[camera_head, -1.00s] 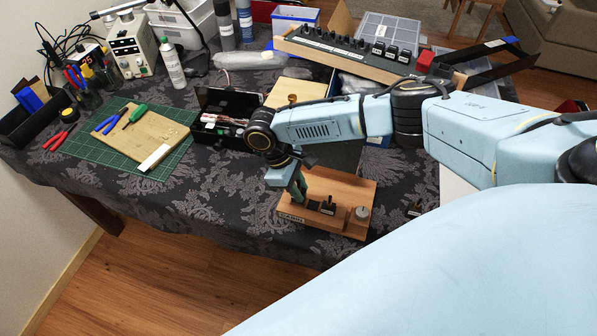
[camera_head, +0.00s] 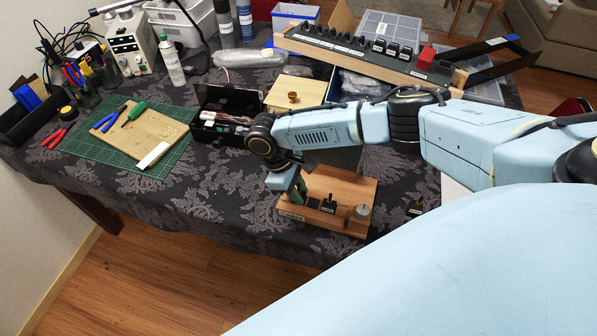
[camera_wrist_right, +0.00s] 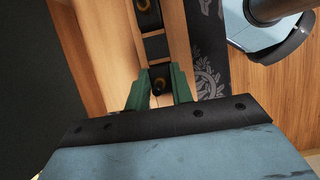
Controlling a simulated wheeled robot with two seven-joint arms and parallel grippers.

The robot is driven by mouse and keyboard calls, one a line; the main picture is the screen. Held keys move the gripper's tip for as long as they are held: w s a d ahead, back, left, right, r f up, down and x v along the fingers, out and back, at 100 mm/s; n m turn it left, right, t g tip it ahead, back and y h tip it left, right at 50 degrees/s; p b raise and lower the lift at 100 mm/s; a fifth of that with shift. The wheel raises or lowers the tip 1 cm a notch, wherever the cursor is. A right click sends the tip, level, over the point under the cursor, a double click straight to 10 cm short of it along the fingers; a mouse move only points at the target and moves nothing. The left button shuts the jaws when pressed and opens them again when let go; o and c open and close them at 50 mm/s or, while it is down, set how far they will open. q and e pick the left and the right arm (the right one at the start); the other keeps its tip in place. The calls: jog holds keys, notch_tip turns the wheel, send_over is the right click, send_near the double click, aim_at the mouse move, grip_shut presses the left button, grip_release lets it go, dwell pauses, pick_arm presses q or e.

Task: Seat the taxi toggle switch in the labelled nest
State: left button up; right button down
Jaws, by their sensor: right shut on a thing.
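A wooden fixture board (camera_head: 350,187) lies near the table's front edge, with a row of dark nests. My right gripper (camera_head: 298,193) is over the left end of this row, pointing down. In the right wrist view its green fingers (camera_wrist_right: 158,92) are shut on a dark toggle switch (camera_wrist_right: 160,80) with a brass-coloured collar. The switch is at the row, but I cannot tell whether it is fully seated. Its label is not readable. A dark square (camera_wrist_right: 155,47) lies beside it, then another toggle switch (camera_wrist_right: 148,12), which also shows in the head view (camera_head: 328,204). My left gripper is not in view.
A small dark switch (camera_head: 417,208) lies on the cloth to the right. Behind are an open black box (camera_head: 222,118) and a long switch rack (camera_head: 365,52). A green cutting mat (camera_head: 105,160) lies left.

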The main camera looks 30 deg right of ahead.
jog(key=shift+f, duration=0.15)
jog(key=c, duration=1.1)
grip_release()
jog(key=shift+c, duration=0.2)
jog(key=p+v, duration=0.1)
jog(key=v, duration=1.2)
jog(key=shift+a, duration=0.1)
